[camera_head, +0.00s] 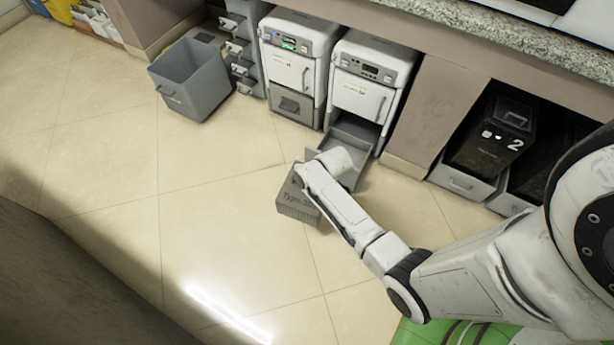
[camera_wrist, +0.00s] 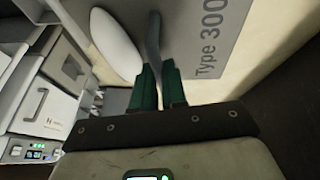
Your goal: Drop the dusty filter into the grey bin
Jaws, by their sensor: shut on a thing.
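The filter (camera_head: 296,206) is a grey-brown block marked "Type 3.." in the head view. It is held out over the floor in front of the machines. In the wrist view its face (camera_wrist: 212,28), marked "Type 300", fills the top middle. My gripper (camera_wrist: 157,75) has green fingers shut on a narrow grey handle-like part of the filter. In the head view my arm's end hides the fingers and part of the filter. The grey bin (camera_head: 190,92) stands open on the floor at the upper left, apart from the filter. No contents can be made out in it.
Two white machines (camera_head: 294,72) (camera_head: 365,85) stand under the granite counter. The right one has an open grey drawer (camera_head: 352,172) beside my gripper. A black container marked 2 (camera_head: 490,140) sits at the right. Tiled floor (camera_head: 195,165) lies clear between filter and bin.

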